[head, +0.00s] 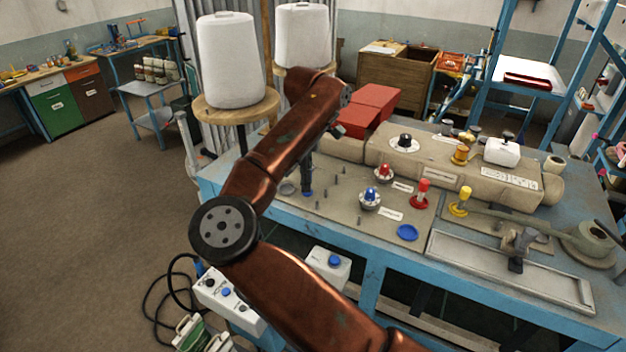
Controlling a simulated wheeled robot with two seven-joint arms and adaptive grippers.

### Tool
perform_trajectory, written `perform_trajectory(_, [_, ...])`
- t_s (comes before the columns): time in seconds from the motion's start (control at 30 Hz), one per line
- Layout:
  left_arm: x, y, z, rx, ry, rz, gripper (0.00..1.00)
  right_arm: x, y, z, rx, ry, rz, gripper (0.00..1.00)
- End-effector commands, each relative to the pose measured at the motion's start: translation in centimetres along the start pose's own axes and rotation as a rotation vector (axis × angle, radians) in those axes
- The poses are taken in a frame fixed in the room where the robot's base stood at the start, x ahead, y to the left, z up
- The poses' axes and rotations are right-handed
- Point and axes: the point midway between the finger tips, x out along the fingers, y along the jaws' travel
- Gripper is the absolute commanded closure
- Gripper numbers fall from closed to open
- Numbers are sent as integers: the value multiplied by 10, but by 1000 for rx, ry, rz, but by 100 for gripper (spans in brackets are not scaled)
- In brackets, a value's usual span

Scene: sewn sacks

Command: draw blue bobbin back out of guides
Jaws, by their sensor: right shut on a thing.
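My right arm crosses the middle of the head view, and its dark right gripper (307,188) points down over the left part of the machine table. It is shut on the blue bobbin (307,194), of which only a little blue shows at the fingertips. The guides (325,192) are several thin upright pegs on the beige plate, close to the right of the gripper. How the bobbin sits among them is too small to tell. A flat blue disc (407,232) lies bare at the plate's front right. My left gripper is not in view.
Red- and blue-topped knobs (370,198) stand right of the pegs. A red bobbin (423,190) and a yellow bobbin (465,196) stand on matching discs. The beige machine body (440,165) lies behind. A white cone (230,60) stands at the back left.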

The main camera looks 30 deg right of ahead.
Motion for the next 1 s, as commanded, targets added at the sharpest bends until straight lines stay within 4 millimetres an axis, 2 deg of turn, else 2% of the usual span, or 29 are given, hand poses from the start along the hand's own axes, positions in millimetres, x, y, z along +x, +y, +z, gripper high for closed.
perform_trajectory(1.0, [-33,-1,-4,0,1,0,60,-1,28,-62,-1,-1,0,100])
